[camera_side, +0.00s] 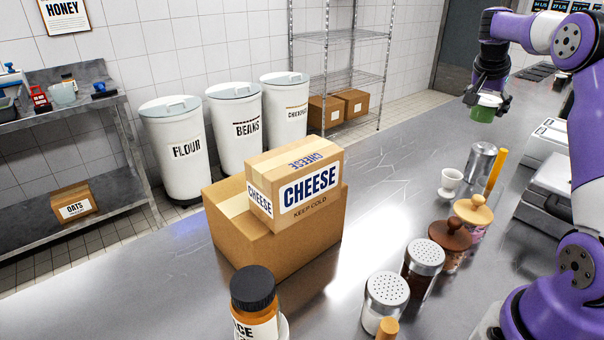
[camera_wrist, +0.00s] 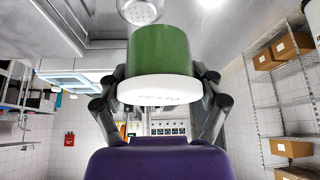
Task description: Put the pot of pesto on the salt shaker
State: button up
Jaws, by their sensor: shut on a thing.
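The pot of pesto (camera_side: 482,114) is green with a white lid and hangs above the far end of the counter in the side view. My gripper (camera_side: 487,101) is shut on it. In the wrist view the pot (camera_wrist: 160,50) sits between the fingers (camera_wrist: 160,82), its lettered white lid towards me. The salt shaker (camera_side: 384,296) appears to be the glass shaker with white contents and a perforated metal top, standing upright near the front. The pot is far behind it. A perforated metal disc shows at the top of the wrist view; I cannot tell which thing it is.
A dark-filled shaker (camera_side: 422,268), a brown-lidded jar (camera_side: 450,243), a wooden-lidded jar (camera_side: 473,215), a white cup (camera_side: 449,183) and a metal cup (camera_side: 480,161) line the counter. A cheese box (camera_side: 309,188) sits on a larger carton (camera_side: 265,253). A dark-capped jar (camera_side: 253,300) stands in front.

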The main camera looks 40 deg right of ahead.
send_over(487, 144)
notch_tip(487, 144, down, 3)
jog(key=shift+s+f, duration=0.1)
jog(key=shift+f, duration=1.8)
jog(key=shift+f, duration=0.1)
jog(key=o, duration=1.1)
jog(key=shift+f, duration=0.1)
